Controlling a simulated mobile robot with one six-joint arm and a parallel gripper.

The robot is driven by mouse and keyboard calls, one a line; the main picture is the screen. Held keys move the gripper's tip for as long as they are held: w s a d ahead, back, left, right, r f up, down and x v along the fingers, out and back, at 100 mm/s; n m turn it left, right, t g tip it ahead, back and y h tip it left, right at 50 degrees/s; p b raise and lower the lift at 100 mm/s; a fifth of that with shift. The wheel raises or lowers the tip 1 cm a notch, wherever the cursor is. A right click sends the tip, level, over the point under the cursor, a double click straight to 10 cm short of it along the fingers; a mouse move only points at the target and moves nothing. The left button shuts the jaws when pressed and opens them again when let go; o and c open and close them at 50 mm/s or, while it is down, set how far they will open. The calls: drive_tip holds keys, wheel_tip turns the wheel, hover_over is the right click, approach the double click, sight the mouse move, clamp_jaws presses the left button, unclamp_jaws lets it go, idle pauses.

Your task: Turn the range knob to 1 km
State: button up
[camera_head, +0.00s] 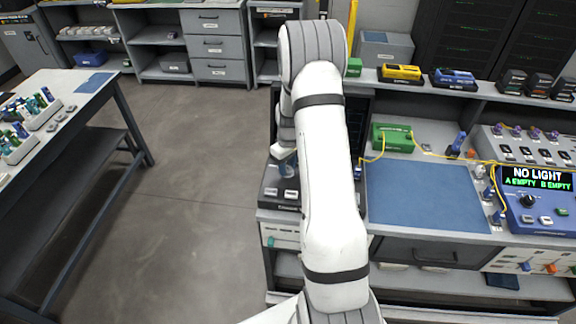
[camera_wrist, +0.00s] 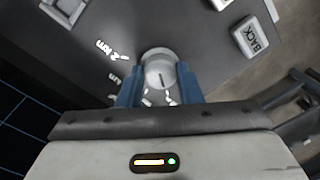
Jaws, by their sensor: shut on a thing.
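In the wrist view the range knob (camera_wrist: 159,66) is a round silver-grey knob on a dark panel. The blue fingers of my gripper (camera_wrist: 158,86) are shut on it, one on each side. A short dark mark shows on the knob's face. A white "2 km" label (camera_wrist: 112,50) lies to its upper left, and a second label ending in "km" is partly hidden by the left finger. Small white marks below the knob are too covered to read.
A "BACK" button (camera_wrist: 249,36) sits right of the knob on the panel. In the head view a blue mat (camera_head: 425,195), a green box (camera_head: 393,138) with yellow fibre and a blue meter reading "NO LIGHT" (camera_head: 540,200) stand right of my arm. The floor at left is clear.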

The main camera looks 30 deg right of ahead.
drive_tip(key=c, duration=0.4)
drive_tip(key=shift+m+b, duration=0.3)
drive_tip(key=shift+b, duration=0.1)
drive_tip(key=shift+f+m+b, duration=0.15)
drive_tip(key=shift+m+b, duration=0.4)
drive_tip(key=shift+m, duration=0.15)
drive_tip(key=m+b, duration=0.2)
drive_tip(key=m, duration=0.2)
drive_tip(key=shift+b, duration=0.4)
drive_tip(key=m+b, duration=0.2)
drive_tip(key=m, duration=0.2)
drive_tip(key=shift+m, duration=0.4)
drive_tip(key=m+b, duration=0.1)
drive_tip(key=m, duration=0.3)
drive_tip(key=shift+r+m+t+b, duration=0.2)
drive_tip(key=shift+m+t+b, duration=0.1)
drive_tip(key=shift+m+b, duration=0.1)
